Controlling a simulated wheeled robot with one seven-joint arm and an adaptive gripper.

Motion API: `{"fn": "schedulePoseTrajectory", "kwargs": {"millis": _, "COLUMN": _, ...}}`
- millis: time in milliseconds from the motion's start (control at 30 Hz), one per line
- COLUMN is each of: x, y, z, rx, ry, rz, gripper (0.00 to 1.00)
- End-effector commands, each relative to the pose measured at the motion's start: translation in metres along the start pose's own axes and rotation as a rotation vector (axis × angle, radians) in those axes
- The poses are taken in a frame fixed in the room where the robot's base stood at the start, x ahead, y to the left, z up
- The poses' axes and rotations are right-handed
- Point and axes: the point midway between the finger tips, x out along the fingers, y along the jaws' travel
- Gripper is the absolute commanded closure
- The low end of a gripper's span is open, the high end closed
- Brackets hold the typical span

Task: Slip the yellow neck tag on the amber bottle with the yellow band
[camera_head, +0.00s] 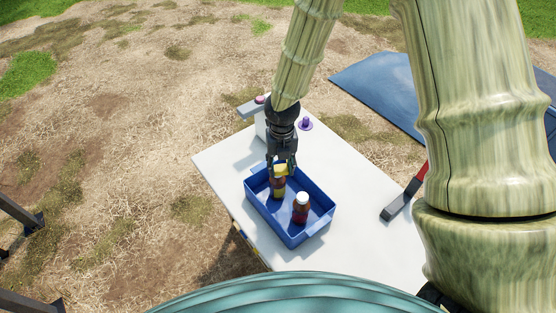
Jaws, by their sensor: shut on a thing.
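The amber bottle with the yellow band (278,188) stands upright in the left part of a blue tray (262,219). My gripper (282,167) points down right above this bottle. It is shut on the yellow neck tag (281,171), which shows at the top of the bottle. The tag and fingers cover the bottle's cap and neck. I cannot tell whether the tag is around the neck or only over the top. A second bottle with a white cap and a dark red body (300,210) stands to the right in the same tray.
The tray sits on a white table (225,168). A purple piece (305,124) and a pale box with a pink knob (260,100) are behind my gripper. A black and red tool (398,206) lies at the table's right edge. The table between tray and tool is clear.

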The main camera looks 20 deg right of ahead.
Motion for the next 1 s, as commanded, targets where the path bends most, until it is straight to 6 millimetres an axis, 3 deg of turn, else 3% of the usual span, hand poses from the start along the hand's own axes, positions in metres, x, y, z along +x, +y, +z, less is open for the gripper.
{"fn": "schedulePoseTrajectory", "kwargs": {"millis": 267, "x": 0.016, "y": 0.006, "z": 0.021, "rx": -0.002, "ry": 0.019, "rz": -0.003, "gripper": 0.73}}
{"fn": "schedulePoseTrajectory", "kwargs": {"millis": 1000, "x": 0.06, "y": 0.004, "z": 0.022, "rx": 0.0, "ry": 0.02, "rz": -0.003, "gripper": 0.73}}
